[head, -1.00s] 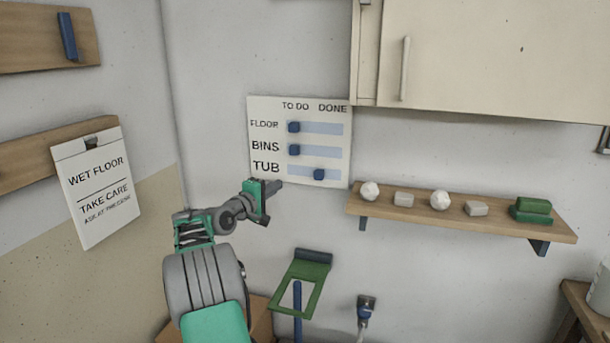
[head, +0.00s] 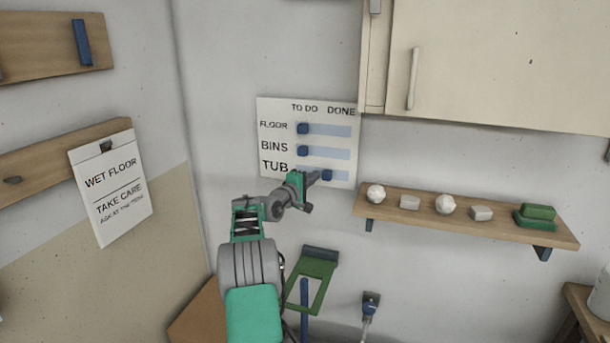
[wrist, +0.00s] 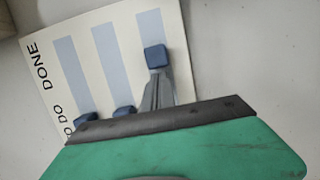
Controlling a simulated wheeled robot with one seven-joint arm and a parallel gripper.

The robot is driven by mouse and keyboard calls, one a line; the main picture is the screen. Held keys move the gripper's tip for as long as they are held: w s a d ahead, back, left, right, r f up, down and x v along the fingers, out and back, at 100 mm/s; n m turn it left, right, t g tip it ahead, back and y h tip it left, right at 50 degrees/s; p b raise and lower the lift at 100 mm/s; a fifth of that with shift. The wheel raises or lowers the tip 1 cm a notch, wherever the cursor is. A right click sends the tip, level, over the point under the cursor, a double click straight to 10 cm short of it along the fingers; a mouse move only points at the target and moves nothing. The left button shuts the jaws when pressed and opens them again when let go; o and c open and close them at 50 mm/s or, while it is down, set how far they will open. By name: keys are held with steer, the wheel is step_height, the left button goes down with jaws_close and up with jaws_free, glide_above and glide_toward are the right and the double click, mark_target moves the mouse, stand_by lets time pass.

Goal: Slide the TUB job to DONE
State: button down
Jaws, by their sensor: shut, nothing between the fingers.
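The white job board (head: 277,108) hangs on the wall, with rows FLOOR, BINS and TUB and columns TO DO and DONE. The blue TUB knob (head: 327,175) stands partway along its pale track, right of the other two knobs. My gripper (head: 317,177) is shut and empty, its tips just left of the TUB knob, on its TO DO side. In the wrist view the fingertips (wrist: 157,78) are right at the TUB knob (wrist: 156,57); I cannot tell whether they touch. The pale track (wrist: 150,27) is clear beyond it, toward DONE. My gripper hides the TO DO end of that track.
The FLOOR knob (head: 303,128) and BINS knob (head: 302,150) sit at the TO DO end. A wooden shelf (head: 465,222) with several small items is to the right, below a cabinet (head: 480,60). A green-framed tool (head: 313,270) stands below the board.

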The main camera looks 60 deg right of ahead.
mark_target(329, 178)
steer(key=shift+s, duration=0.15)
steer(key=shift+s+d+b, duration=0.2)
steer(key=shift+s+b, duration=0.2)
steer(key=shift+s, duration=0.65)
steer(key=shift+s+d+b, duration=0.15)
steer(key=shift+s+b, duration=0.2)
steer(key=shift+s, duration=0.65)
steer(key=shift+s+f, duration=0.1)
